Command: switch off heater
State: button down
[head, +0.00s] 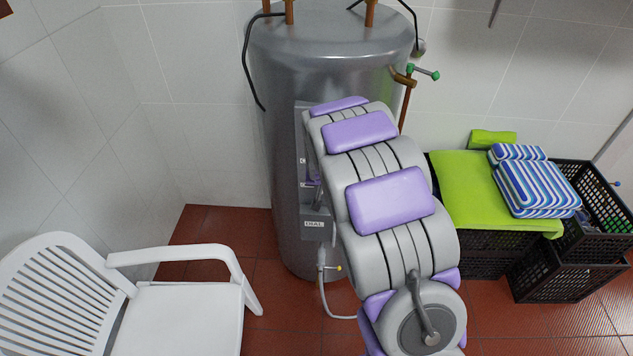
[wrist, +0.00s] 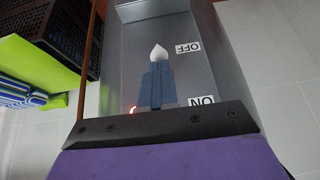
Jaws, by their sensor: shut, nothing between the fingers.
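The heater is a tall grey metal tank (head: 330,50) against the tiled wall in the head view. A grey control panel (head: 303,125) runs down its front, partly hidden by my arm. In the wrist view the panel (wrist: 150,12) fills the middle, with an OFF label (wrist: 187,48) and an ON label (wrist: 202,101), both upside down. My gripper (wrist: 159,66) shows blue-grey fingers shut together, pointing at the panel. A white pointed piece (wrist: 158,52) shows at the fingertips, level with OFF; I cannot tell whether they touch. A small red glow (wrist: 132,110) shows beside the fingers.
A white plastic chair (head: 190,310) stands at the lower left. Black crates (head: 540,275) with a green towel (head: 465,190) and striped towels (head: 538,188) stand at the right. A hose (head: 322,285) hangs below the panel. Some red floor is clear between chair and tank.

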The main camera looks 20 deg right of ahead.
jog(key=f+t, duration=0.1)
jog(key=s+f+t+h, duration=0.1)
jog(key=t, duration=0.1)
jog(key=shift+d+f, duration=0.1)
jog(key=shift+f, duration=0.3)
jog(key=f, duration=0.3)
jog(key=shift+s+a, duration=0.1)
jog(key=shift+a, duration=0.15)
dwell(0.4)
jog(key=shift+s+f, duration=0.1)
jog(key=shift+f, duration=0.1)
dwell(0.5)
jog(key=shift+s, duration=0.1)
